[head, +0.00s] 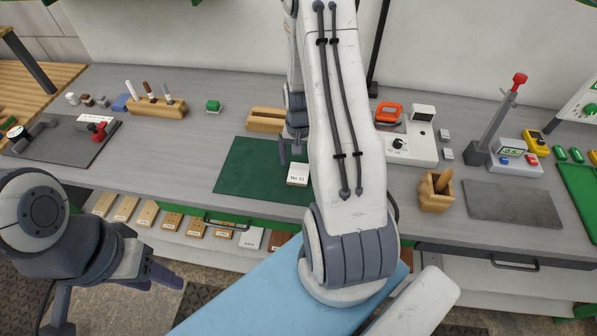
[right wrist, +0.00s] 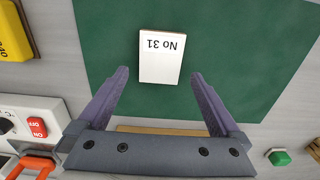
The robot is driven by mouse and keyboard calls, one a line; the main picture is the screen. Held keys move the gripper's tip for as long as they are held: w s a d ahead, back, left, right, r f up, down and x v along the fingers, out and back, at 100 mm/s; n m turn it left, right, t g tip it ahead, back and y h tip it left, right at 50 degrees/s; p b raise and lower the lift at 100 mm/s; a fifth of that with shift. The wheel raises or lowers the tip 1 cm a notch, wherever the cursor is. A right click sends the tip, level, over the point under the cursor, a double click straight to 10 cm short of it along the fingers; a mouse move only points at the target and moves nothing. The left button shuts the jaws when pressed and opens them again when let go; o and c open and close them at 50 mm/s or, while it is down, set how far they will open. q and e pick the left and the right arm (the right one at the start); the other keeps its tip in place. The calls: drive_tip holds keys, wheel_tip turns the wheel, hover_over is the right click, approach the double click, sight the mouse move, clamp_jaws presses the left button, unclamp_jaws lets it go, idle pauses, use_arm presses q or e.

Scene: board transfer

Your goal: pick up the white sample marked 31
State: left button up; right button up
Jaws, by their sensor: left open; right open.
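The white sample marked "No 31" (head: 297,174) lies on the dark green mat (head: 240,168). In the right wrist view the sample (right wrist: 160,58) shows its label upside down. My right gripper (head: 291,158) is open and empty, reaching down over the mat. In the right wrist view the fingertips of my right gripper (right wrist: 160,74) are spread to either side of the sample's lower end, with gaps on both sides. My right arm hides part of the mat in the head view. My left gripper (head: 122,298) is open and empty, low in front of the bench.
A wooden block (head: 266,119) stands behind the mat, close to my right gripper. A wooden cup (head: 436,190) and a white device (head: 405,147) stand to the right. Several labelled samples (head: 172,221) lie on the shelf below.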

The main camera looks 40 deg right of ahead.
sight(299, 169)
drive_tip(key=shift+f+p, duration=0.4)
drive_tip(key=shift+f, duration=1.3)
drive_tip(key=c, duration=1.3)
drive_tip(key=shift+r, duration=0.15)
